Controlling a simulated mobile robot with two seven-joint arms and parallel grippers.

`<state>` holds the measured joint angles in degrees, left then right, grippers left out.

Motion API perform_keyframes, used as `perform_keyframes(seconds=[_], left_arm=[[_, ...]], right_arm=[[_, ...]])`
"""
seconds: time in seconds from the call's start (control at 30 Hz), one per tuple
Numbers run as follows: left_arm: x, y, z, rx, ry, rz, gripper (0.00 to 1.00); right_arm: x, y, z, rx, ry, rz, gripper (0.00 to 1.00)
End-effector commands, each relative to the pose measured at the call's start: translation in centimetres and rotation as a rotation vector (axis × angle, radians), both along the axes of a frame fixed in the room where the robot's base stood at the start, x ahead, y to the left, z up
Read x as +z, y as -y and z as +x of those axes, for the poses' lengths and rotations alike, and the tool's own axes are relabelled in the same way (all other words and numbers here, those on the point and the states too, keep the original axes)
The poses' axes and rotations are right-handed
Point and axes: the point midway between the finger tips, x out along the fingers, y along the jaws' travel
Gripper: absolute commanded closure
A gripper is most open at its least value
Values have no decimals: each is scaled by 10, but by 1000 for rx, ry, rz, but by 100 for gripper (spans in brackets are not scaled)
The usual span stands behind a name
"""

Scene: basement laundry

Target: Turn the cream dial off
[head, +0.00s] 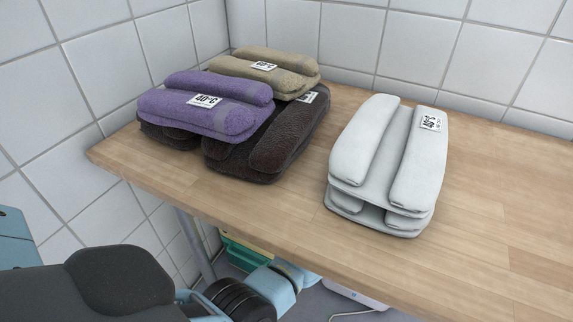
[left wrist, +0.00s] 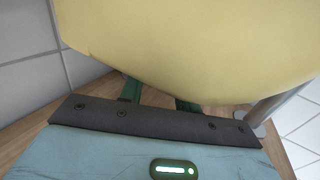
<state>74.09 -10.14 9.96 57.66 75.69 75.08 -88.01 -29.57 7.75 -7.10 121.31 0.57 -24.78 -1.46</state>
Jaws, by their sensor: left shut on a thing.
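No cream dial can be made out for certain in either view. In the left wrist view, a large smooth pale yellow thing (left wrist: 190,45) fills the upper part, very close to the camera. My left gripper (left wrist: 158,99) shows there with two green fingers set apart. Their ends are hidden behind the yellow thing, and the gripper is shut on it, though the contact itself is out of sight. My right gripper is in neither view.
The wooden table (head: 490,220) stands against tiled walls. It bears a white folded towel stack (head: 375,150), a purple towel (head: 200,120), a beige towel (head: 275,65) and dark brown towels (head: 262,155). Below are a green crate (head: 240,254) and a white thing (head: 352,294) with a cable.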

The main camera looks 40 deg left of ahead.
Motion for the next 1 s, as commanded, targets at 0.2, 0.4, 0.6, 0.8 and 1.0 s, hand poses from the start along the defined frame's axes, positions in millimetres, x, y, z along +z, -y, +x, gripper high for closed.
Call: perform_keyframes(seconds=[0.2, 0.4, 0.6, 0.8, 1.0], left_arm=[[-2, 0, 1, 70, -1, -1, 90], [-1, 1, 1, 73, -1, -1, 90], [-1, 2, 1, 71, -2, -2, 55], [-1, 2, 1, 70, -2, -1, 46], [0, 5, 1, 68, -1, -1, 46]], right_arm=[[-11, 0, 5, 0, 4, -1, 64], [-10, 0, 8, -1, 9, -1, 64], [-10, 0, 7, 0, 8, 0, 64], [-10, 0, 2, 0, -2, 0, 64], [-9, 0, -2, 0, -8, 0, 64]])
